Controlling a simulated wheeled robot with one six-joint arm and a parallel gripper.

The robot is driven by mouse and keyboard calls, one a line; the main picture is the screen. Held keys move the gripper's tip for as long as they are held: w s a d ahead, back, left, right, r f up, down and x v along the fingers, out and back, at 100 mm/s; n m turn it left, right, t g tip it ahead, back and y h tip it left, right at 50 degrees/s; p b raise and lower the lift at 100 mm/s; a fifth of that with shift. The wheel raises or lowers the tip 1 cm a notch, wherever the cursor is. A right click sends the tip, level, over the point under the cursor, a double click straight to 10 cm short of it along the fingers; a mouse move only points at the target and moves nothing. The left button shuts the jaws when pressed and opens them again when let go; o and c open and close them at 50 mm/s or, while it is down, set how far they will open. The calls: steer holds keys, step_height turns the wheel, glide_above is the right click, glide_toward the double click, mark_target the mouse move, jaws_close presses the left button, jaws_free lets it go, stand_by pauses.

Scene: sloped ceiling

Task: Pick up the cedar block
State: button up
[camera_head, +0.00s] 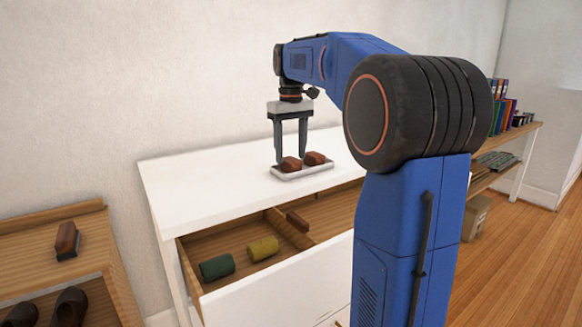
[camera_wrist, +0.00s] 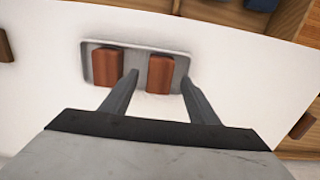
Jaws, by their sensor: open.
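Two reddish-brown blocks lie side by side in a small white tray (camera_head: 306,173) on the white dresser top. In the head view these are the left block (camera_head: 290,164) and the right block (camera_head: 314,158). They look alike, and I cannot tell which is the cedar block. My gripper (camera_head: 291,160) points down over the tray, open and empty, with its fingers about the left block. In the wrist view, the fingertips (camera_wrist: 159,79) stand to either side of the right-hand block (camera_wrist: 160,74). The other block (camera_wrist: 107,66) lies outside the fingers. Contact cannot be told.
The open drawer below holds a green roll (camera_head: 217,267), a yellow roll (camera_head: 263,249) and a brown block-like item (camera_head: 298,221). A brown brush-like item (camera_head: 67,240) rests on the wooden shelf at left. The dresser top left of the tray is clear.

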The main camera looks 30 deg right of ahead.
mark_target(291, 159)
steer(key=shift+f, duration=1.6)
steer(key=c, duration=1.1)
steer(key=shift+r, duration=0.1)
